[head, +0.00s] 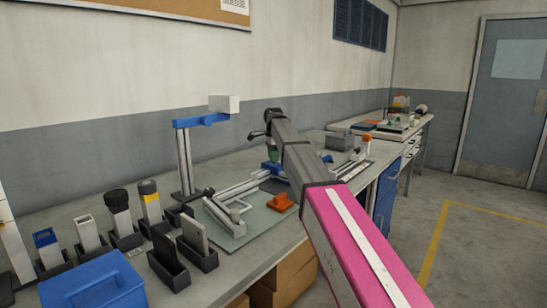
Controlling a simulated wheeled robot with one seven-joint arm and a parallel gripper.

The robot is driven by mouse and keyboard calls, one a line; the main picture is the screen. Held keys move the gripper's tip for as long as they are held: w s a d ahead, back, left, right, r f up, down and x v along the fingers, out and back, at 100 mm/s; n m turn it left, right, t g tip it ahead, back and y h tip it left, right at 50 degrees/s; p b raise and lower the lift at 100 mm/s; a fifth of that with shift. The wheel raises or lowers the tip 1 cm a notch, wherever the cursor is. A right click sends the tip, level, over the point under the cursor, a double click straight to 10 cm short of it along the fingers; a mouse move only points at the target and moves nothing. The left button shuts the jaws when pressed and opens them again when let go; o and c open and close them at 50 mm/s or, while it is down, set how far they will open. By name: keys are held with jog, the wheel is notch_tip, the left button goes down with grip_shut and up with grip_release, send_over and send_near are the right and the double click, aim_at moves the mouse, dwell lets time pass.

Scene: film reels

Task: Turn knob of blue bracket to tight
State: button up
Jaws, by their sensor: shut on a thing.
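A small blue bracket (271,168) sits on the workbench, at the far part of the green mat, just left of my grey arm link. My gripper (273,154) points down from the black wrist, right above the blue bracket. It is small and partly hidden by my arm. It is shut at the bracket's knob. The knob is covered by the gripper, so its turn position cannot be seen.
A grey rail frame (231,212) and an orange bracket (282,204) are on the green mat (258,224). A stand with a blue arm (201,120) rises to the left. Several holders and a blue box (97,281) crowd the near bench.

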jog(key=o, duration=0.9)
jog(key=shift+o, duration=0.2)
notch_tip(320, 180, up, 11)
jog(key=shift+f, duration=0.1)
